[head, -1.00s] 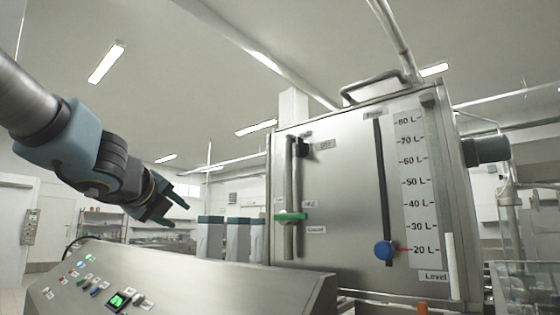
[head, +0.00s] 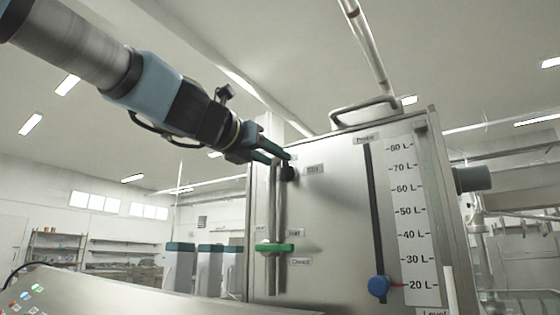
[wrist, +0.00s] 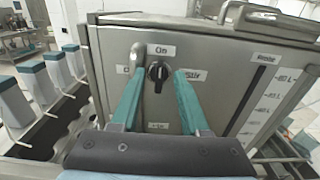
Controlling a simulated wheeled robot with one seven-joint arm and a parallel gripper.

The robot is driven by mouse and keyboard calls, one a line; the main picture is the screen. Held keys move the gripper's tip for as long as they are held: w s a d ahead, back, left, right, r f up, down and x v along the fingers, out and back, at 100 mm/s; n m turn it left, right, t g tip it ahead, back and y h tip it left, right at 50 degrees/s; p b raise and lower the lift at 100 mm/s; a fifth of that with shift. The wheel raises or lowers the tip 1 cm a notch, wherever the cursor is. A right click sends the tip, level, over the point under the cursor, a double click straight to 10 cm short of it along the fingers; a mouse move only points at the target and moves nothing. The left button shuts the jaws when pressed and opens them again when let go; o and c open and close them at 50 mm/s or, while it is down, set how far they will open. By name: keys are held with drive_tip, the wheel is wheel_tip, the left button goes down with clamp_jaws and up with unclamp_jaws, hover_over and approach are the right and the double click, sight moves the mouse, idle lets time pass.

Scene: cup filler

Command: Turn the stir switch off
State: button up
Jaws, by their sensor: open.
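The stir switch is a small black knob (head: 287,173) on the upper left of the metal tank's front, beside a label that reads "Stir" in the wrist view. In the wrist view the knob (wrist: 158,73) stands upright below the "On" label (wrist: 160,50); a label to its left is mostly hidden by a finger. My gripper (head: 276,155) is open at the panel, its teal fingers reaching towards the knob. In the wrist view my gripper (wrist: 158,90) has one finger on each side of the knob; I cannot tell whether they touch it.
A green handle (head: 275,248) sits lower on a vertical pipe. A blue slider knob (head: 379,286) stands near 20 L on the level scale (head: 418,225). A sloped control console (head: 130,295) is in front at lower left. Several teal-topped containers (wrist: 35,78) stand left of the tank.

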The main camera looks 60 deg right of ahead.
sight(282, 162)
drive_tip(key=shift+d, duration=1.75)
clamp_jaws()
